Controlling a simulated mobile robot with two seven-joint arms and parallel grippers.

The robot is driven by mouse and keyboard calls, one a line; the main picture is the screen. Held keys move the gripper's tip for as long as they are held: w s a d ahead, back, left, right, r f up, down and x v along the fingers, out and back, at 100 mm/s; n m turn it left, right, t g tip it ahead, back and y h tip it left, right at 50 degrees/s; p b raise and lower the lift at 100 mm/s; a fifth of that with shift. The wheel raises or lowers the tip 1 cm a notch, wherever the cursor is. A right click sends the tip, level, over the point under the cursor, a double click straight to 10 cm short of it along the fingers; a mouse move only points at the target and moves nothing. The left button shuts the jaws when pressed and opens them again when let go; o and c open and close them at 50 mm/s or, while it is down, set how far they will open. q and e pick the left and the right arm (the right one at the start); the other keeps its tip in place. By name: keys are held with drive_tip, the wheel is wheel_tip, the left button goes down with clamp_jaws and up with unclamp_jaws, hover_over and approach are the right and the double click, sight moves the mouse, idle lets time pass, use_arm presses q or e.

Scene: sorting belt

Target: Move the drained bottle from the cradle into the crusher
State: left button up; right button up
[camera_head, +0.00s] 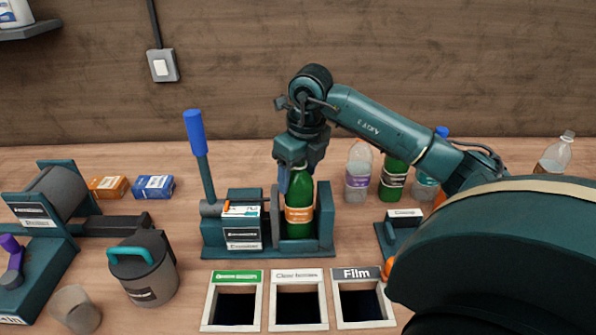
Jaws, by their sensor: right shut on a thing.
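A green bottle with an orange label (299,214) stands upright inside the teal crusher (325,232), in the bay right of its plate. The crusher has a long blue-handled lever (196,132) standing up at its left. My right gripper (297,178) points down from above and is shut on the top of the bottle. Whether the bottle's base touches the crusher floor is hidden by the crusher's front. A small teal stand with a white label (403,214), perhaps the cradle, sits to the right, partly hidden by my arm. My left gripper is out of view.
Several bottles, among them another green one (394,178), stand behind my right arm. Three labelled bins (298,275) lie in front of the crusher. A lidded grey canister (145,270) and a roller machine (45,210) stand left. Orange (108,187) and blue boxes (153,186) lie behind.

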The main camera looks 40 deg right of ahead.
idle(0.4)
drive_tip(key=shift+f, duration=0.15)
drive_tip(key=shift+f+b, duration=0.55)
drive_tip(key=shift+f, duration=0.15)
drive_tip(key=o, duration=1.1)
